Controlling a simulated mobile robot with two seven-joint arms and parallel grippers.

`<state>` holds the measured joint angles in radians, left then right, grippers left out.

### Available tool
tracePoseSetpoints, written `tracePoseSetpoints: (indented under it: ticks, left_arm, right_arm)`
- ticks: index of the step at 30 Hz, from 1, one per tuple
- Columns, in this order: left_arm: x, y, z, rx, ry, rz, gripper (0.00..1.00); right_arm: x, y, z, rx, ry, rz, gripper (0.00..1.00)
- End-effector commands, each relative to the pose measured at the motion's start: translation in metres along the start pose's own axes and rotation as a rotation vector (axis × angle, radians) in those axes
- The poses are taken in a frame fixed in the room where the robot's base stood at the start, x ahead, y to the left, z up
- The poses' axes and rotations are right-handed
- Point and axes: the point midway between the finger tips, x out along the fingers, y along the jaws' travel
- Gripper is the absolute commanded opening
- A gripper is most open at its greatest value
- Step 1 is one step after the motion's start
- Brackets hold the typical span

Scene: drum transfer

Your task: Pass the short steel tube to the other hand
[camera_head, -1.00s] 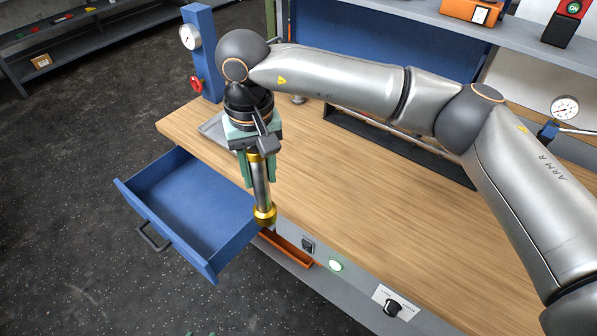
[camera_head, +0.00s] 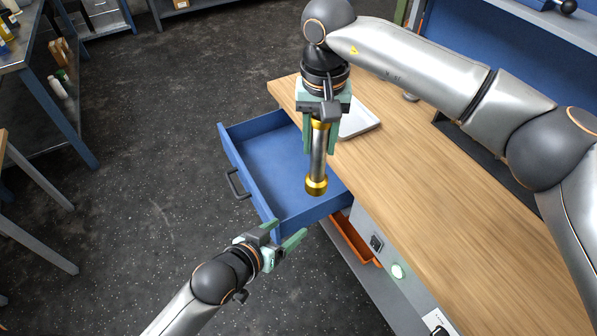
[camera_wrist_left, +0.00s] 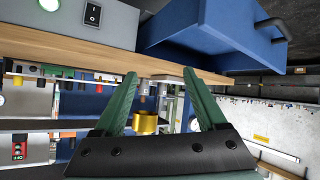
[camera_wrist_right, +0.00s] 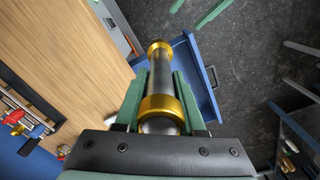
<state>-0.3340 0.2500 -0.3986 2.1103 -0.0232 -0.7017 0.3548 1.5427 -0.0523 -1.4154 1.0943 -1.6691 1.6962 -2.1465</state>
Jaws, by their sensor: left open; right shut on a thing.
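The short steel tube (camera_head: 318,150) has gold collars at both ends. It hangs roughly upright, slightly tilted, over the open drawer's right side and the bench edge. My right gripper (camera_head: 319,146) is shut on it from above, with the lower end projecting below the fingers. In the right wrist view the tube (camera_wrist_right: 157,78) lies between the green fingers. My left gripper (camera_head: 291,232) is open and empty, below and left of the tube's lower end and apart from it. In the left wrist view a gold collar (camera_wrist_left: 145,122) shows between the spread fingers, some way beyond them.
The blue drawer (camera_head: 240,165) stands open from the wooden bench (camera_head: 430,200), close behind both grippers. A grey tray (camera_head: 358,122) lies on the bench near its corner. An orange bin (camera_head: 352,238) sits below the bench edge.

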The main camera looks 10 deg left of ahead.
Motion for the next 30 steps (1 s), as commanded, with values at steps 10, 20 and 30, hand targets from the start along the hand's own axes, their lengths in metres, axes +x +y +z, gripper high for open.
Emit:
tracePoseSetpoints:
  ticks: [10, 20, 30]
  left_arm:
    - [-0.060, 0.048, -0.134, 0.175, 0.148, 0.027, 0.74]
    - [-0.066, 0.055, -0.153, 0.224, 0.171, 0.017, 0.74]
    - [-0.007, 0.057, -0.163, 0.223, 0.170, 0.017, 0.74]
  right_arm:
    - [-0.001, 0.000, 0.000, 0.000, 0.001, -0.001, 0.00]
    - [-0.001, 0.000, 0.000, 0.000, 0.001, -0.001, 0.00]
    - [-0.001, 0.000, 0.000, 0.000, 0.001, -0.001, 0.00]
